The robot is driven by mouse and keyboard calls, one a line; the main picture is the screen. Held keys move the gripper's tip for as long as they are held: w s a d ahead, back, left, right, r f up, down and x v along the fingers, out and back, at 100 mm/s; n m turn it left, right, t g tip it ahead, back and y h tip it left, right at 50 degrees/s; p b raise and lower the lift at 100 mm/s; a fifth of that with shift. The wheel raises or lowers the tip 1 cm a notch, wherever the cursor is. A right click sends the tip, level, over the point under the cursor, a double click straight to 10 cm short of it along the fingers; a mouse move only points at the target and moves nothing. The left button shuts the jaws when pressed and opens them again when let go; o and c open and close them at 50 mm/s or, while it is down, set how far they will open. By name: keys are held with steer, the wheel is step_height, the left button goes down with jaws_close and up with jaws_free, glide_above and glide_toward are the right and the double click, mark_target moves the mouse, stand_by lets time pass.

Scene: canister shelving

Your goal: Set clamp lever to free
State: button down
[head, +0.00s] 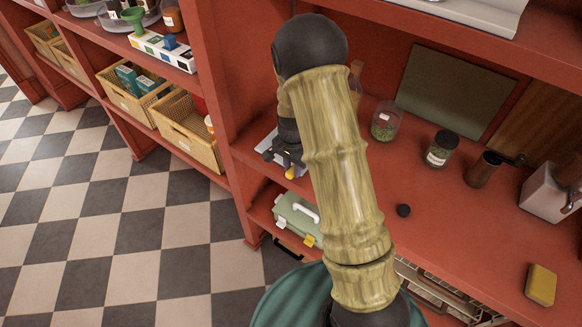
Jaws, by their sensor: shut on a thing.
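My gripper (285,156) is at the left front edge of the red counter, partly behind my own arm. It is shut on a small lever with a yellow tip (291,173), which I take for the clamp lever. The yellow end shows just below the fingers. A pale metal piece (267,144) shows beside the gripper, perhaps part of the clamp. The rest of the clamp is hidden behind my gripper and arm, so the lever's setting cannot be read.
A green toolbox (297,218) sits below. Left shelves hold baskets (188,131). The checkered floor is clear.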

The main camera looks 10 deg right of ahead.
steer(key=shift+w+a+r, duration=0.1)
steer(key=shift+w+r, duration=0.05)
steer(key=shift+w, duration=0.05)
steer(key=c, duration=1.2)
jaws_free()
step_height(320, 180, up, 17)
steer(key=b, duration=0.2)
steer(key=shift+r, duration=0.15)
steer(key=s+f+n+t, duration=0.1)
steer(key=s+f+n, duration=0.1)
steer(key=s+n, duration=0.3)
steer(key=s+f+n+t, duration=0.1)
steer(key=s+n, duration=0.4)
steer(key=s, duration=0.7)
steer(key=shift+s+f+t, duration=0.25)
steer(key=shift+f+t, duration=0.05)
steer(key=shift+f, duration=0.45)
